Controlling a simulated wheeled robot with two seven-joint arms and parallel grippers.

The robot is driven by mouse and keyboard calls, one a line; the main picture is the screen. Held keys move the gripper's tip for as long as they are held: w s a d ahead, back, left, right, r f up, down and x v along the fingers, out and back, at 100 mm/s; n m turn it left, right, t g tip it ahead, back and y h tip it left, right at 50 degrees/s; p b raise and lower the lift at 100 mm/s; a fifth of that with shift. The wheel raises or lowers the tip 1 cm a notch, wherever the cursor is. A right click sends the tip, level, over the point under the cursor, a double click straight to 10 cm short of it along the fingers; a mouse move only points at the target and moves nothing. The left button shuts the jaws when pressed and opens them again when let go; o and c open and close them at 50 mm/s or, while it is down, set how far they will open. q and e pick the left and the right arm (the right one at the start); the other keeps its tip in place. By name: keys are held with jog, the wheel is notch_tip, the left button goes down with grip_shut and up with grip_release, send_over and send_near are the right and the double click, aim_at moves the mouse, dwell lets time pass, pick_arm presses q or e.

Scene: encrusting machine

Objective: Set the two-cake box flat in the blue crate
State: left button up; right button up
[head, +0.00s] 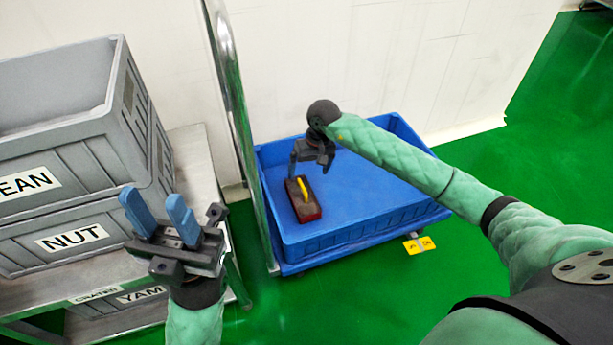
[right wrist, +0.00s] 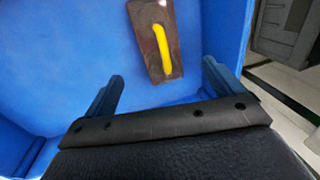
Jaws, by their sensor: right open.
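The two-cake box (head: 305,208) is a small dark brown and red box with a yellow strip on top. It lies flat on the floor of the blue crate (head: 345,232), near its left side. It also shows in the right wrist view (right wrist: 150,58), ahead of the fingers and apart from them. My right gripper (head: 300,168) is over the crate just behind the box, open and empty; its two fingers are spread wide in the right wrist view (right wrist: 160,85). My left gripper (head: 160,215) is outside the crate at the left, its two blue fingers apart with nothing between them.
Grey crates labelled NUT (head: 75,238) and, above it, one ending in EAN (head: 30,185) stand on a metal rack at the left. A shiny metal post (head: 238,110) rises beside the blue crate. The crate's right part is empty. Yellow tags (head: 419,245) lie by its front right corner.

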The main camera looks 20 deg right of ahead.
jog(key=shift+d+r, duration=0.2)
jog(key=shift+r, duration=0.95)
